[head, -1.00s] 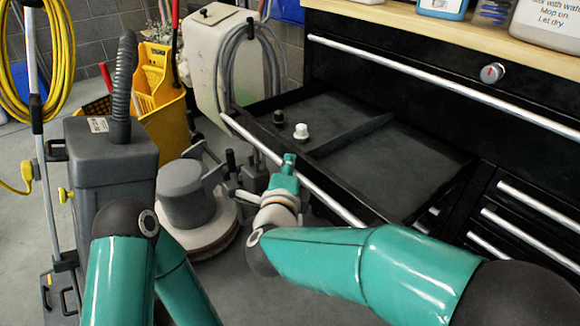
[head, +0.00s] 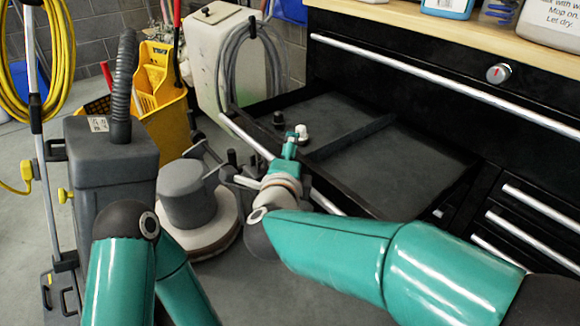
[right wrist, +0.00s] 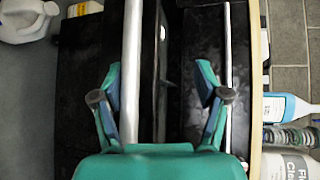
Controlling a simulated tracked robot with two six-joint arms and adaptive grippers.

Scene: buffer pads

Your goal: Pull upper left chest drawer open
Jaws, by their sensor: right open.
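The black upper left drawer (head: 410,165) of the chest is pulled out in the head view, and its empty-looking interior is split by a divider. Its silver handle bar (head: 250,137) runs along the front edge, partly hidden by my right arm. My right gripper (head: 290,145) is at this bar, around the middle of the drawer front. In the right wrist view, the right gripper (right wrist: 158,75) has its fingers spread, with the handle bar (right wrist: 131,70) between them, nearer the left finger. My left gripper is out of the head view; only part of its arm shows at the lower left.
A floor machine (head: 190,195) stands just left of the drawer, with a cream tank (head: 212,60) behind it. A yellow mop bucket (head: 160,95) and a grey vacuum (head: 110,165) stand further left. Bottles (head: 445,8) are on the wooden top (head: 480,40).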

